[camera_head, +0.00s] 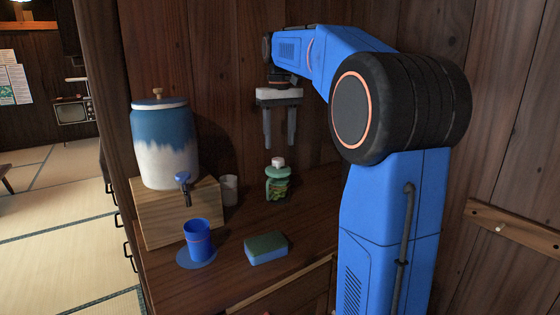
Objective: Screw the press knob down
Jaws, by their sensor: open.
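A small pickle press (278,185) with a green top and green contents stands upright on the dark wooden counter. Its pale press knob (278,162) sticks up from the top. My gripper (279,143) points straight down above the knob. Its two grey fingers are open and apart, with nothing between them. The fingertips appear a little above the knob, and I see no contact. How far the knob is screwed in cannot be told from this view.
Left of the press are a grey cup (229,190) and a blue-white water crock (165,150) on a wooden box (160,220). In front are a blue cup (198,240) on a round blue coaster (197,262) and a sponge (266,248). A wooden wall rises behind.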

